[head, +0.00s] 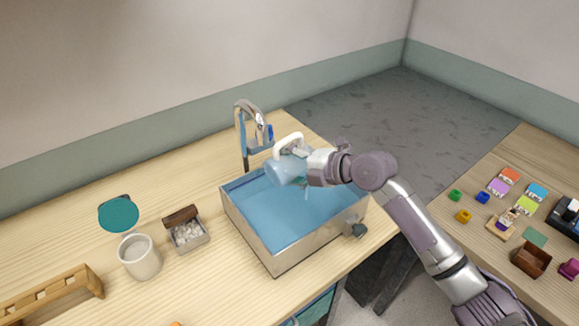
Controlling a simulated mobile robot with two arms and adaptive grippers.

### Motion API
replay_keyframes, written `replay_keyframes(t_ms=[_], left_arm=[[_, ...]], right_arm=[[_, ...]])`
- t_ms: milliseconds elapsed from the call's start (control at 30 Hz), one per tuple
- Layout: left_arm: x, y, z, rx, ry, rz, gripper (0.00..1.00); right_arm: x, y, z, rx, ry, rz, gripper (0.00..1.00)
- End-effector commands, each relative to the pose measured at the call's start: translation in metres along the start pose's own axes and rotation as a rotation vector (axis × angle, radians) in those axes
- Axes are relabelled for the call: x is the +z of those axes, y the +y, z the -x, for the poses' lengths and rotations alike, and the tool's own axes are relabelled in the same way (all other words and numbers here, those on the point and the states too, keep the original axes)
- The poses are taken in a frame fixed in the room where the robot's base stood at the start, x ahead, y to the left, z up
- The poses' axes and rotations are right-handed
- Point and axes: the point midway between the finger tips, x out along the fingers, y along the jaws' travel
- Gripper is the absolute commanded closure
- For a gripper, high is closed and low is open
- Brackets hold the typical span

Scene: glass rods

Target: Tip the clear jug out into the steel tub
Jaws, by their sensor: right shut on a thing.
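The clear jug (284,170) looks pale blue and has a thick white handle (288,142). It is tilted over on its side above the back part of the steel tub. My right gripper (318,165) reaches in from the right and is shut on the jug; its fingertips are partly hidden. The steel tub (318,240) is a rectangular box with a blue interior, standing on the wooden counter. A small blue-green streak shows just below the jug, but I cannot tell whether it is water. My left gripper is not in view.
A chrome tap (242,135) rises behind the tub, close to the jug. Left of the tub are a box of white pieces (188,232), a whitish cup (139,257), a teal disc (118,214) and a wooden rack (55,291). A second table at right holds small coloured items.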

Motion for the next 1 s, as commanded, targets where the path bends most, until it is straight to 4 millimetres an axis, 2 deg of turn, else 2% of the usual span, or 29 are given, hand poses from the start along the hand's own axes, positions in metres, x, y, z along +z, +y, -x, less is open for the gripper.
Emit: replay_keyframes(t_ms=[133, 1000], left_arm=[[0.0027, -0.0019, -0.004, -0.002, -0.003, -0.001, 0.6], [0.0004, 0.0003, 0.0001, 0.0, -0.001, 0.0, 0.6]], right_arm=[[-0.0022, 0.0057, 0.0011, 0.032, 0.03, -0.067, 0.71], [0.0023, 0.0106, 0.0055, 0.066, 0.066, -0.15, 0.71]])
